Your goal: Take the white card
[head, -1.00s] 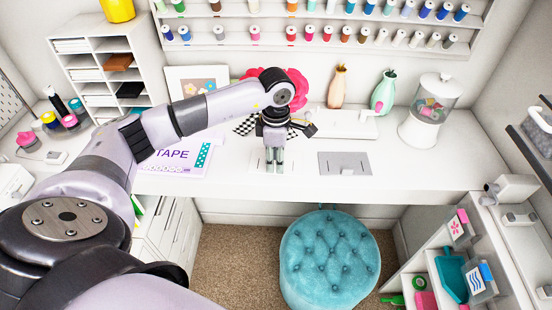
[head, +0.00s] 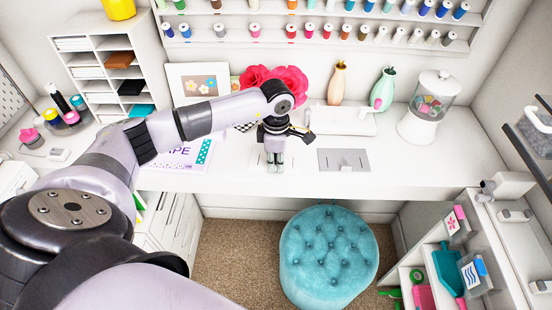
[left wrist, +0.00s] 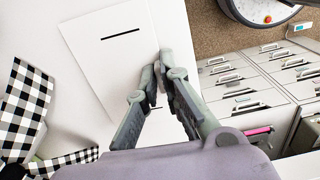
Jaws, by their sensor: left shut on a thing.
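The white card (left wrist: 112,48), with a thin black slot near one end, shows in the left wrist view. In the head view part of the white card (head: 258,157) shows on the white desk beside my fingers. My left gripper (left wrist: 158,76) is shut at the card's edge, its two fingers together on it. In the head view my left gripper (head: 274,167) points down at the desk and hides part of the card. Whether the card is clear of the desk cannot be told. My right gripper is not in view.
A grey card (head: 345,160) lies to the right on the desk (head: 420,165). Pink paper flowers (head: 290,80), vases and a glass jar (head: 425,108) stand behind. A teal stool (head: 328,258) is below.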

